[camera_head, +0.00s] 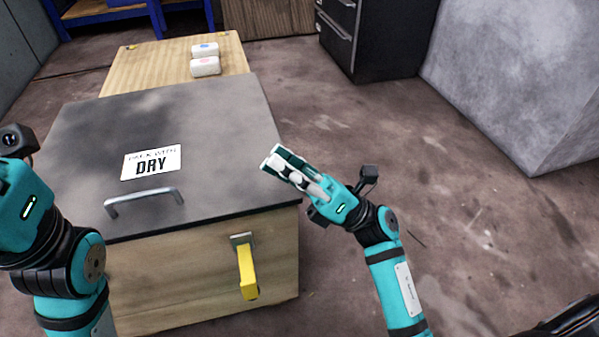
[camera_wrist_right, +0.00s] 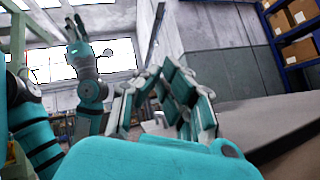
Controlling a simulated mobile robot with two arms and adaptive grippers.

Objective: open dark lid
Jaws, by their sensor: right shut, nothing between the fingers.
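The dark lid (camera_head: 215,120) lies flat and closed on a wooden box (camera_head: 180,285). It has a white label reading "DRY" (camera_head: 152,162) and a silver bar handle (camera_head: 144,198) near its front edge. A yellow latch (camera_head: 247,271) hangs down on the box's front, below the lid's edge. My right gripper (camera_head: 277,164) is shut and empty, by the lid's right edge and apart from the handle. Its fingers (camera_wrist_right: 170,100) also show in the right wrist view. My left arm is at the left edge of the head view; its fingertips are cut off there.
A light wooden surface (camera_head: 130,68) behind the lid bears two small white items, one with a blue mark (camera_head: 205,50) and one with a pink mark (camera_head: 205,67). A black drawer cabinet (camera_head: 385,40) and a grey block (camera_head: 510,75) stand farther back.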

